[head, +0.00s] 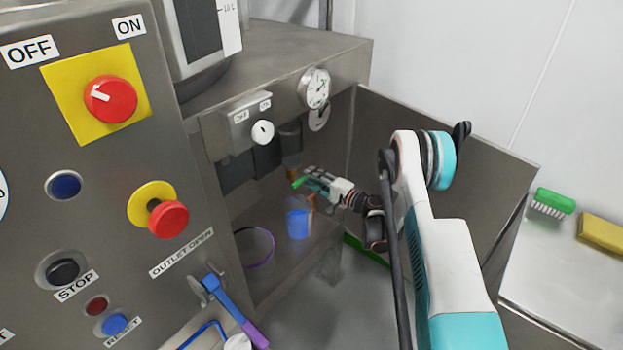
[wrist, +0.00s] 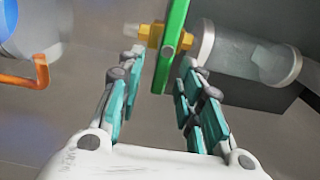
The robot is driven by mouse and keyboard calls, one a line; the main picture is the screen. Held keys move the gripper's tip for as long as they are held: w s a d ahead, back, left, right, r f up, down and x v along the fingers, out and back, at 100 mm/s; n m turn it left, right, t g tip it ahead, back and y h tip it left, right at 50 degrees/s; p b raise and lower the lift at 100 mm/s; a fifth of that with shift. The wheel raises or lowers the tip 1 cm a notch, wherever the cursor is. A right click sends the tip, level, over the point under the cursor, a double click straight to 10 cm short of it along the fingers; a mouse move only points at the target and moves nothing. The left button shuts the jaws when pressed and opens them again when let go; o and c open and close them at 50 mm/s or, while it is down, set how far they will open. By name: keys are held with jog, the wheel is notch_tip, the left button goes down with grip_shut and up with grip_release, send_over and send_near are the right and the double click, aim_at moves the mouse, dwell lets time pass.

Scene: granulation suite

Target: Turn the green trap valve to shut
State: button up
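The green trap valve handle (wrist: 174,38) is a flat bar in the wrist view, mounted by a brass fitting (wrist: 152,35) under a clear trap cylinder (wrist: 245,55). In the head view the green handle (head: 300,182) shows small inside the machine recess, below the trap (head: 291,160). My gripper (wrist: 160,64) is open, with its two teal-padded fingers on either side of the handle's near end. The handle lies closer to the right finger; a gap shows on the left. Whether the right finger touches it is unclear. My gripper (head: 306,180) also shows in the head view, partly hidden.
A blue container (head: 298,224) stands below the gripper in the recess; an orange bent part (wrist: 25,76) shows beside it in the wrist view. A steel side panel (head: 430,150) is behind my arm. A purple-and-blue outlet lever (head: 238,315) and control panel are left.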

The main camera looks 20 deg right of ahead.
jog(key=v, duration=0.6)
jog(key=shift+s, duration=0.2)
jog(key=shift+d, duration=0.15)
jog(key=s+a+r+n+g+h, duration=0.15)
jog(key=a+r, duration=0.25)
jog(key=r, duration=0.6)
jog(key=s+a+r+n+g+h, duration=0.1)
jog(key=s+a+r+n+g, duration=0.25)
jog(key=r, duration=0.55)
jog(key=s+a+r+n+g+h, duration=0.15)
jog(key=s+r, duration=0.35)
jog(key=s, duration=0.6)
jog(key=s+a+r+n+g+h, duration=0.1)
jog(key=s+r+n+h, duration=0.2)
jog(key=s, duration=0.7)
jog(key=s+d+n+h, duration=0.1)
jog(key=s+d+h, duration=0.2)
jog(key=s, duration=1.2)
jog(key=shift+s+h, duration=0.25)
jog(key=shift+h, duration=0.05)
